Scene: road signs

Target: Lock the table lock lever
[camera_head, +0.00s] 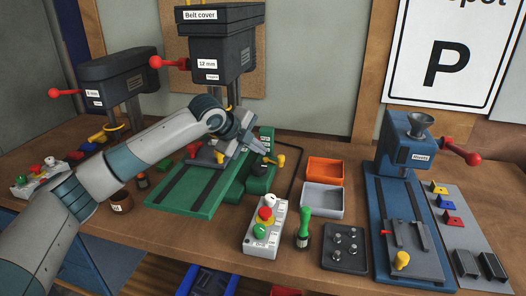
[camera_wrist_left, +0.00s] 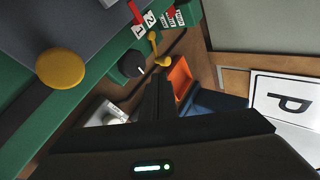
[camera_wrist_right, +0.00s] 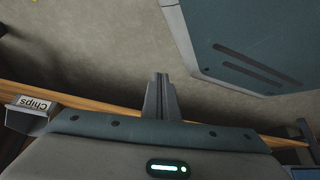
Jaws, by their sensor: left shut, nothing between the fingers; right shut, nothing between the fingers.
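A yellow lever (camera_wrist_left: 154,46) with a small ball end sits on the side of the green drill press, beside red tabs and number labels. In the head view a yellow knob (camera_head: 281,160) shows at the right side of the green press (camera_head: 188,196). I cannot read which lever is the table lock. My left gripper (camera_head: 262,150) is shut and empty, close by the press; its fingertips (camera_wrist_left: 158,80) show just below the lever, and contact cannot be told. My right gripper (camera_wrist_right: 160,76) is shut and empty over the floor, away from the table.
An orange bin (camera_head: 324,171) and a grey bin (camera_head: 322,200) stand right of the press. A control box (camera_head: 264,226), a green-handled tool (camera_head: 304,226) and a blue press (camera_head: 405,205) stand nearby. A large yellow knob (camera_wrist_left: 60,68) is near the left gripper.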

